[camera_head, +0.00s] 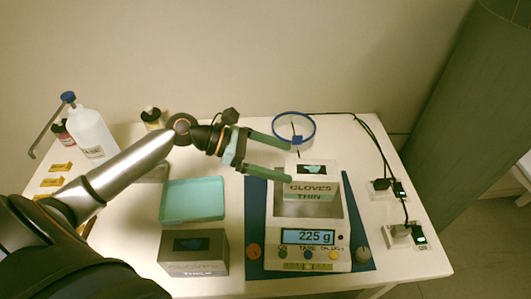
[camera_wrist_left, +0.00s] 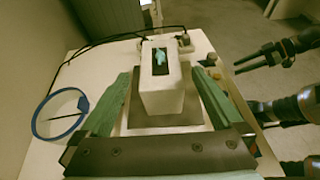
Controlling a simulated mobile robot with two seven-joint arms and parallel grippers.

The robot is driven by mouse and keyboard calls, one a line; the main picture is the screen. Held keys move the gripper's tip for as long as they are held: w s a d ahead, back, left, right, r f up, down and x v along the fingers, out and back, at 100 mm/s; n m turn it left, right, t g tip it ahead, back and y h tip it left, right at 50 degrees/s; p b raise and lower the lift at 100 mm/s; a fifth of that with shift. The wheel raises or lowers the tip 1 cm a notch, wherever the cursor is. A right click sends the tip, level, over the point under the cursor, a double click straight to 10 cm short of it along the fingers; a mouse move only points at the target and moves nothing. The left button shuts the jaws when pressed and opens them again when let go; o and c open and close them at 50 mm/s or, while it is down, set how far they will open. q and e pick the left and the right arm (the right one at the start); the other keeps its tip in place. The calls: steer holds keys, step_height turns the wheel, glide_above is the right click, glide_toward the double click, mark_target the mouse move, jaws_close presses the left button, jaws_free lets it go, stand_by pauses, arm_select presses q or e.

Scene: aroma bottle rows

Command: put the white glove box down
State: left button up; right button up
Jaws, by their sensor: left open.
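The white glove box (camera_head: 312,182), marked "GLOVES THIN", sits upright on the pan of the scale (camera_head: 309,240), whose display reads 225 g. It also shows in the left wrist view (camera_wrist_left: 161,80), lying between the green fingers. My left gripper (camera_head: 268,156) is open, its fingers apart at the box's upper left in the head view. In the left wrist view (camera_wrist_left: 158,105) a gap shows between each finger and the box.
A grey box (camera_head: 194,252) and a teal tray (camera_head: 192,200) stand left of the scale's blue mat (camera_head: 257,205). A blue ring (camera_head: 293,128) is behind. A white bottle (camera_head: 92,135) stands far left. Plugs and cables (camera_head: 398,190) lie right.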

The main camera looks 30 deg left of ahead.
arm_select(q)
steer(key=shift+v, duration=1.95)
steer(key=shift+s, duration=0.1)
